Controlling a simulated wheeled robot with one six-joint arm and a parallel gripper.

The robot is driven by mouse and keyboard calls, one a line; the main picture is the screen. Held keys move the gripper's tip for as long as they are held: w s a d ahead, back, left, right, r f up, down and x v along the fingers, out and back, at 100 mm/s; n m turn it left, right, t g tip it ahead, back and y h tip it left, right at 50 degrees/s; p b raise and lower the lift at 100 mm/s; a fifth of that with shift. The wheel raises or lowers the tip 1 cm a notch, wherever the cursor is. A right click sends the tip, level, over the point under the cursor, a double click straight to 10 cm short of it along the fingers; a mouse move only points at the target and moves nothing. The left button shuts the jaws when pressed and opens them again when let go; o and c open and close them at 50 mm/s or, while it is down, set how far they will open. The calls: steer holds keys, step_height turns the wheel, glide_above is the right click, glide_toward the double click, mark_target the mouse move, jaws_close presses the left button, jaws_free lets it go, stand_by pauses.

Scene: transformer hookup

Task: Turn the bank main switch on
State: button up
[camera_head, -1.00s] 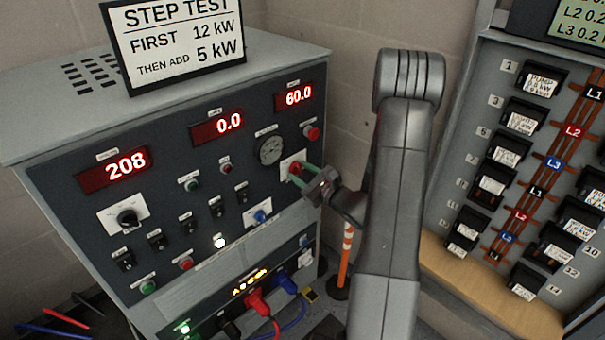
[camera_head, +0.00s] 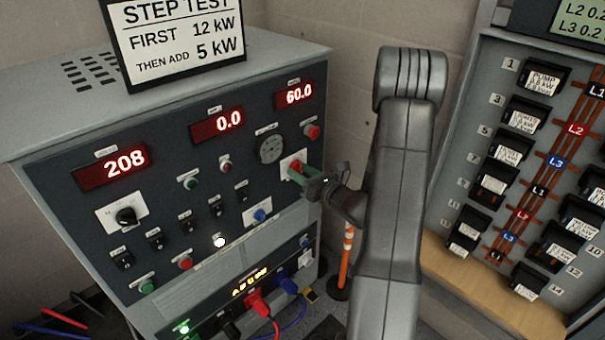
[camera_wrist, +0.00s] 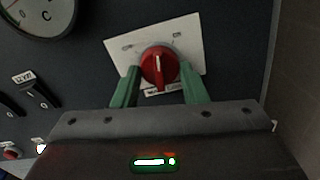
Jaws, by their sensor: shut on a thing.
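The bank main switch is a red rotary knob (camera_wrist: 160,68) on a white plate (camera_wrist: 190,42) in the wrist view. Its white mark points nearly straight up in that view. In the head view the red knob (camera_head: 296,167) sits on the right side of the dark panel, partly hidden by my gripper. My gripper (camera_wrist: 160,80) has its two green fingers on either side of the knob, shut on it. In the head view my gripper (camera_head: 301,172) reaches the knob from the right.
A round gauge (camera_head: 270,149) and a red button (camera_head: 311,131) sit close above the knob. A blue knob (camera_head: 260,215) is below left. Red displays read 208, 0.0 and 60.0 (camera_head: 299,94). A breaker panel (camera_head: 470,150) stands at right.

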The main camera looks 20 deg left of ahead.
steer(key=m+p, duration=0.1)
steer(key=m, duration=0.5)
steer(key=shift+s+m, duration=0.1)
steer(key=shift+m, duration=0.3)
stand_by(0.4)
steer(key=o, duration=0.9)
steer(key=shift+o, duration=0.2)
steer(key=b+v, duration=0.1)
steer(key=v, duration=1.3)
steer(key=shift+b, duration=0.3)
steer(key=shift+a, duration=0.15)
